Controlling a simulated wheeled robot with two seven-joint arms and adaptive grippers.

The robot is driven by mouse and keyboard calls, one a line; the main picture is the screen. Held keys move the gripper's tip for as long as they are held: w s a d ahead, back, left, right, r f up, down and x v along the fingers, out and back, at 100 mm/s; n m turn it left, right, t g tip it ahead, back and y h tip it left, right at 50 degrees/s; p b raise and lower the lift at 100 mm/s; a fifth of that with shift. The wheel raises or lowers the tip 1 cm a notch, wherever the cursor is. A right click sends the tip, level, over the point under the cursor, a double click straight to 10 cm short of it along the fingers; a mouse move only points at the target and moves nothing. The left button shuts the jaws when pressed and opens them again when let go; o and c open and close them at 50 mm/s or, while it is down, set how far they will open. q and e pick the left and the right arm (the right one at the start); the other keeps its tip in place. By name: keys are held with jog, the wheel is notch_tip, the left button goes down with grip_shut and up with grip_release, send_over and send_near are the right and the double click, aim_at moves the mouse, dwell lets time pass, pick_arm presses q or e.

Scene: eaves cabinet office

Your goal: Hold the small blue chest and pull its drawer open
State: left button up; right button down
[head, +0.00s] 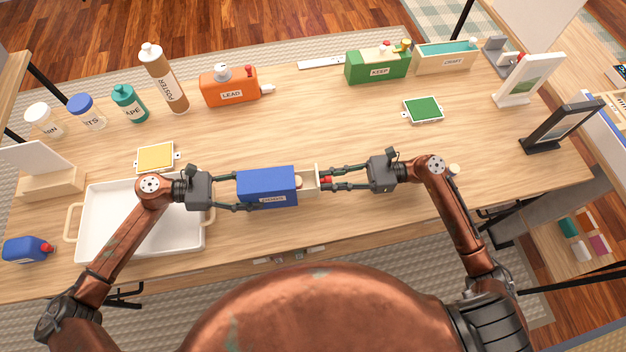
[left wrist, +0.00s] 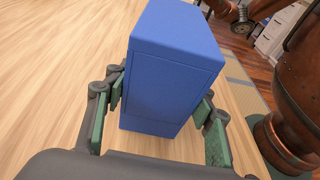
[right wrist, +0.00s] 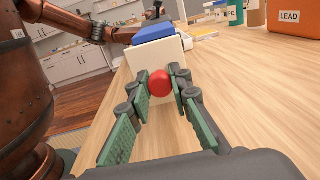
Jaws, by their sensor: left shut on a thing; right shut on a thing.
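The small blue chest (head: 267,186) lies on the wooden table in front of me, with a label on its near side. Its cream drawer (head: 309,178) sticks out to the right, partly open, and a small tan thing (head: 298,182) shows at its opening. My left gripper (head: 243,190) is shut on the chest from the left, one finger on each side; the left wrist view shows the chest (left wrist: 175,65) between the pads. My right gripper (head: 327,183) is shut on the drawer's red knob (right wrist: 158,83), in front of the pale drawer front (right wrist: 150,57).
A white tray (head: 100,245) lies under my left forearm, with a blue bottle (head: 27,249) beside it. The table right of the chest is mostly clear.

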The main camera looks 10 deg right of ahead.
jog(key=d, duration=0.6)
jog(key=shift+s+d, duration=0.1)
jog(key=shift+s, duration=0.15)
jog(key=c, duration=2.2)
grip_release()
jog(key=o, duration=0.5)
jog(key=shift+c, duration=0.2)
notch_tip(320, 180, up, 10)
